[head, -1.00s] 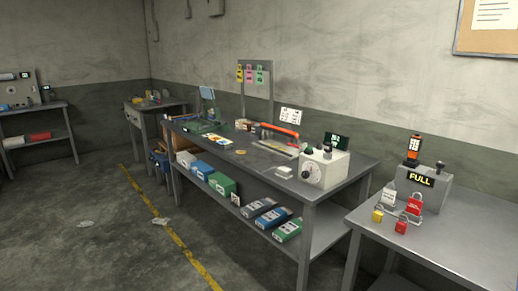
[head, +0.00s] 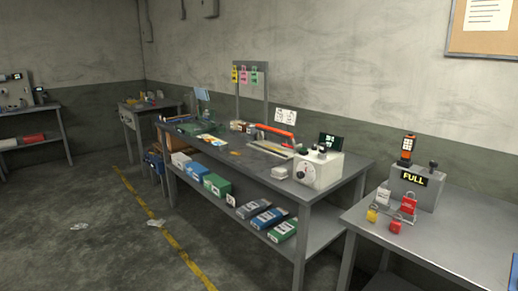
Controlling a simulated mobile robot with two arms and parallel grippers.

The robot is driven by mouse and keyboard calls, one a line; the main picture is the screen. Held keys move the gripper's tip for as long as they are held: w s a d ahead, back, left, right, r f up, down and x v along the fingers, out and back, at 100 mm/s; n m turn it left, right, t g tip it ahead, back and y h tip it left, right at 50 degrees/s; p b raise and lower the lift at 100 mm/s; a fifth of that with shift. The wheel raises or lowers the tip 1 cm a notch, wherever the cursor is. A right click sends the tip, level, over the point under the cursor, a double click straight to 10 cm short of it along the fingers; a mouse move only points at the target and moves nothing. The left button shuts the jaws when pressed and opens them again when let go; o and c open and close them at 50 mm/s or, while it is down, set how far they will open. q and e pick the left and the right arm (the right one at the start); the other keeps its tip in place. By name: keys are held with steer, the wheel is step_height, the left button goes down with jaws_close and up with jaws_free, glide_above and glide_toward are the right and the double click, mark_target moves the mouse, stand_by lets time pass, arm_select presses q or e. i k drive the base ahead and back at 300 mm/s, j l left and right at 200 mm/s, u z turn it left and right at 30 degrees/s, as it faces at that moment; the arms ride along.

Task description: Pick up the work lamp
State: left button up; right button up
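An upright orange and black device with a grid of small white lights, which looks like the work lamp (head: 407,149), stands at the right bench. Neither of my grippers is in view.
Several padlocks (head: 395,224) sit in front of the grey box on the right bench (head: 470,238). The middle bench (head: 345,168) holds a dial box (head: 318,170) and an orange-handled tool (head: 275,131). Open floor (head: 95,255) lies at the left.

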mark_target(409, 144)
steer(key=i+l+z, duration=0.2)
steer(key=l, duration=0.25)
steer(key=i+l+z, duration=0.2)
steer(key=i+l, duration=0.2)
